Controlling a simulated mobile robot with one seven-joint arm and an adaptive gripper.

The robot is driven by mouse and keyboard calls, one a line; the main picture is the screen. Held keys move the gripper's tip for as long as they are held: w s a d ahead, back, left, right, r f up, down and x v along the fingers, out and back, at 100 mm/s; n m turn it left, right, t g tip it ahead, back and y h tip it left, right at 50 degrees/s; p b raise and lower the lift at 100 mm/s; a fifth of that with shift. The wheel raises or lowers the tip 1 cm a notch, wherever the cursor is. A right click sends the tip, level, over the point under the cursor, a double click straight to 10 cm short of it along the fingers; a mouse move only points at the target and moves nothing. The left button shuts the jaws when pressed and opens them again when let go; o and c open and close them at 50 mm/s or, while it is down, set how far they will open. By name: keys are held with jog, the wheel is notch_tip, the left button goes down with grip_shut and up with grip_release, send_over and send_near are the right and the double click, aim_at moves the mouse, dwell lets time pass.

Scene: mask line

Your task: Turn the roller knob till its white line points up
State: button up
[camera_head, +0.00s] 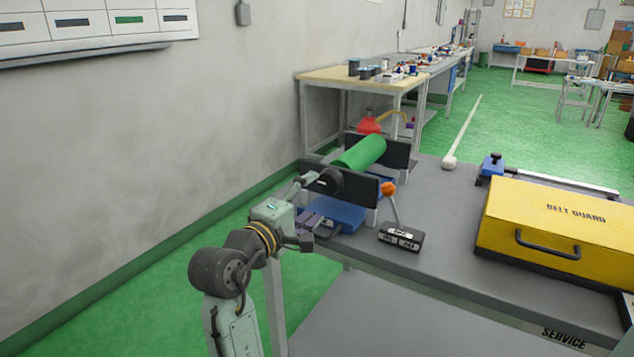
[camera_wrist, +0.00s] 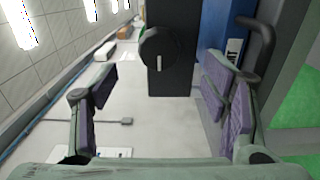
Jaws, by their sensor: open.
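The green roller (camera_head: 361,152) lies between two dark upright plates on the table. The round black knob (camera_head: 331,180) is on the near plate's face. In the wrist view the knob (camera_wrist: 157,44) is ahead, near the top; its short white line (camera_wrist: 159,62) points toward the bottom of that picture. The picture is turned, with the blue base (camera_wrist: 216,28) at the right. My gripper (camera_head: 308,200) is in front of the knob. In the wrist view my gripper (camera_wrist: 163,88) is open, its purple pads apart with nothing between them. The knob is beyond the fingertips.
A black switch box with an orange-topped lever (camera_head: 390,188) stands just right of the roller stand. A yellow belt guard case (camera_head: 555,225) is farther right on the grey table (camera_head: 440,235). The wall (camera_head: 180,120) is at the left.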

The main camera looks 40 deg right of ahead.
aim_at(327, 184)
jog(key=p+x, duration=0.1)
jog(key=x, duration=0.7)
jog(key=shift+w+d, duration=0.1)
jog(key=shift+c, duration=0.6)
jog(key=c, duration=1.1)
jog(key=shift+o, duration=0.2)
jog(key=shift+m, duration=0.3)
